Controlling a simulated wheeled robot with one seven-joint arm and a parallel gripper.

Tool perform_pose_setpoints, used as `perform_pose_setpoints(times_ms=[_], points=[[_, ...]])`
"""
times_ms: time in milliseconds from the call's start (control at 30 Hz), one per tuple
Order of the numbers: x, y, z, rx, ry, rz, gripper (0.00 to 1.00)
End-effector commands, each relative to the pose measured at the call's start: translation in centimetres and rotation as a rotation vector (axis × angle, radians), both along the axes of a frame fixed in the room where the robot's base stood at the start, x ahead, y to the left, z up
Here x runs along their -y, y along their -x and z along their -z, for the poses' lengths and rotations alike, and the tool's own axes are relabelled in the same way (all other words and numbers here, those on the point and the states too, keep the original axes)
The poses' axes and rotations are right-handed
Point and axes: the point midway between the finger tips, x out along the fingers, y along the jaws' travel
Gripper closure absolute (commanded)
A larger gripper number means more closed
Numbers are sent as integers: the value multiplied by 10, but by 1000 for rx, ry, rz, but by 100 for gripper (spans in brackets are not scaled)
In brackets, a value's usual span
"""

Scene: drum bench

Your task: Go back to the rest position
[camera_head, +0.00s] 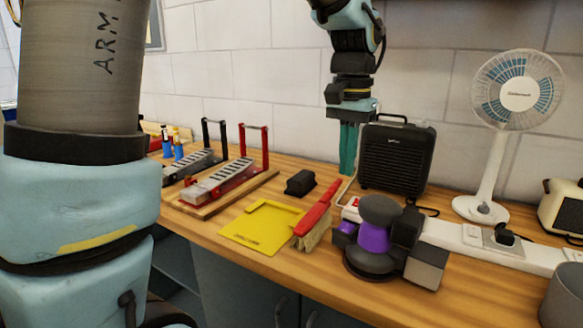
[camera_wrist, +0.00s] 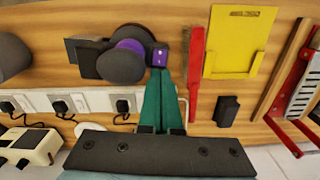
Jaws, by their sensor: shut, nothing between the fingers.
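My gripper (camera_head: 348,150) points down above the back of the bench (camera_head: 300,290), just left of the black heater. Its green fingers are shut with nothing between them. In the wrist view the shut fingers (camera_wrist: 164,104) reach toward the purple and black device (camera_wrist: 124,58) and the red-handled brush (camera_wrist: 195,75). The fingertips appear above these things, and I see no contact with any of them.
The heater (camera_head: 397,158) stands close right of my gripper. A white fan (camera_head: 515,95), a power strip (camera_head: 455,236) and a toaster (camera_head: 563,210) are further right. A yellow dustpan (camera_head: 252,235), brush (camera_head: 315,212) and black block (camera_head: 300,183) lie in front. Red-framed equipment (camera_head: 222,180) stands left.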

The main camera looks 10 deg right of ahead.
Motion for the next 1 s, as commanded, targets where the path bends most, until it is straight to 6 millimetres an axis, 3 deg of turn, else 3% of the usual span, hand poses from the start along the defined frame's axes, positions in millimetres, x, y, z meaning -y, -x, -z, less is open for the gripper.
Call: perform_pose_setpoints(times_ms=[67,167,333,500,600,733,1000], points=[[-10,-5,5,1,0,-25,100],[-42,-21,23,9,7,-109,100],[-139,-44,72,40,32,-349,100],[-230,-34,114,78,54,-589,100],[-265,-21,130,97,62,-690,100],[-286,-11,139,114,68,-756,100],[-289,-9,141,117,69,-766,100]])
